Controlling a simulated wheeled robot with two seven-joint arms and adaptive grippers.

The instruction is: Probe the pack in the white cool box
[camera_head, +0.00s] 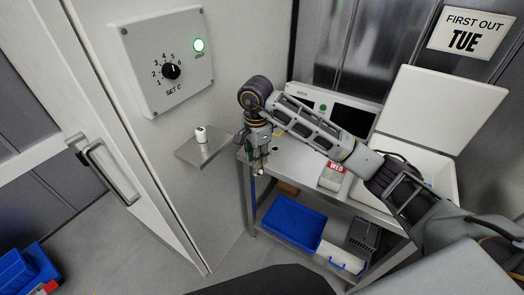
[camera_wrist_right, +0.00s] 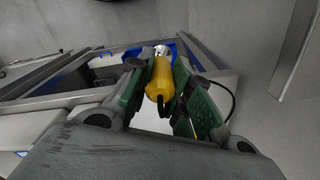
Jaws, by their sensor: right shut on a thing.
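My right gripper (camera_head: 258,165) hangs over the near left end of the steel table, away from the white box. In the right wrist view my right gripper (camera_wrist_right: 166,88) is shut on a yellow probe handle (camera_wrist_right: 158,82), with a dark cable beside it. An open white cool box (camera_head: 450,178) stands at the table's right end, its lid (camera_head: 440,108) raised. My right arm crosses in front of it, and I cannot see a pack inside. A pale pack with a red WED label (camera_head: 332,177) lies on the table, left of the box. My left gripper is out of view.
A white unit with a dark screen (camera_head: 352,118) stands at the table's back. A small wall shelf (camera_head: 207,148) holds a white pot (camera_head: 201,134). A blue tray (camera_head: 293,222) and a white box with a blue handle (camera_head: 342,257) are below. A dial panel (camera_head: 165,60) is on the wall.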

